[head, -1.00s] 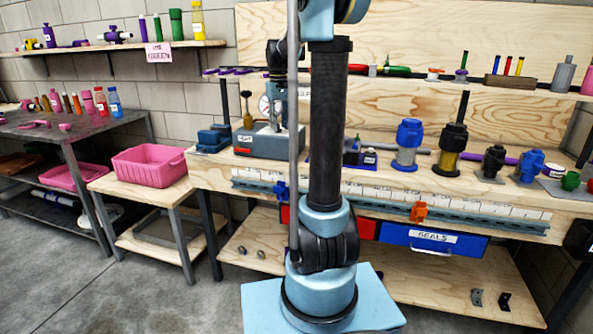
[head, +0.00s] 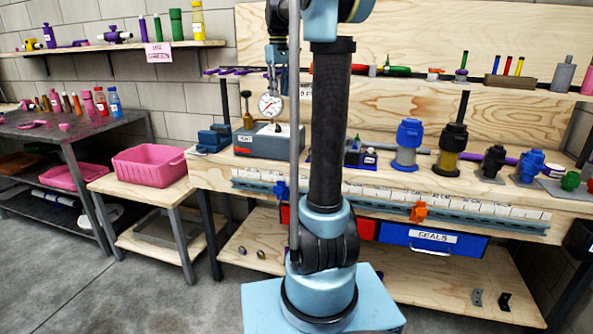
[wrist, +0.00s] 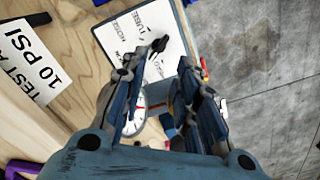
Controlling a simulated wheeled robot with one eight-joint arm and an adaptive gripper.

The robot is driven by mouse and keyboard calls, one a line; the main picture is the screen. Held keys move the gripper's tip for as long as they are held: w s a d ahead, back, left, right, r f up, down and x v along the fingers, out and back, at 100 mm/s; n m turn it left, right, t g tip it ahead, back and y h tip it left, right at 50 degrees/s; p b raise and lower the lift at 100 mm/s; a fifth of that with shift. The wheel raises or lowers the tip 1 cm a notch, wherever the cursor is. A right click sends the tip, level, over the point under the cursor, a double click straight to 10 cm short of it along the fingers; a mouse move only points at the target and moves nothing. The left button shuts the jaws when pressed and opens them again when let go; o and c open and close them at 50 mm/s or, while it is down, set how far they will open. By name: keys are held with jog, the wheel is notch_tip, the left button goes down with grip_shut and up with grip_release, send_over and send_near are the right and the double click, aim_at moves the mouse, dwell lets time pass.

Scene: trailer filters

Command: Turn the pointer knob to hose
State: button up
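The dark pointer knob (wrist: 158,46) sits on a white plate (wrist: 140,28) printed with words, among them HOSE and TUBE, in the wrist view. I cannot tell for sure which word it points at. In the head view the knob (head: 278,127) is a small dark spot on top of the grey test box (head: 262,146). My gripper (wrist: 156,72) is open, its two fingers apart and empty, with the knob showing beyond the gap between the fingertips. In the head view my gripper (head: 278,84) hangs above the box, apart from the knob.
A round white gauge (head: 269,104) with a red mark stands above the box; in the wrist view its dial (wrist: 135,117) is partly behind my fingers. A 10 PSI sign (wrist: 30,65) lies left. A blue tool (head: 213,137) sits left of the box.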

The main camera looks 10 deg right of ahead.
notch_tip(320, 180, up, 4)
send_over(279, 125)
jog(key=s+f+m, duration=0.1)
jog(key=s+f, duration=1)
jog(key=s, duration=0.3)
jog(key=s+f+m+t, duration=0.1)
jog(key=s+f, duration=1.1)
jog(key=s, duration=0.2)
jog(key=shift+s+d+m+t, duration=0.15)
jog(key=shift+d+m+t, duration=0.05)
jog(key=shift+m+t, duration=0.1)
jog(key=w+r+m+g, duration=0.2)
jog(key=w+r, duration=2.1)
jog(key=w, duration=0.5)
jog(key=f, duration=1.6)
jog(key=shift+s+a+f, duration=0.2)
jog(key=shift+f, duration=0.1)
jog(key=shift+c, duration=0.5)
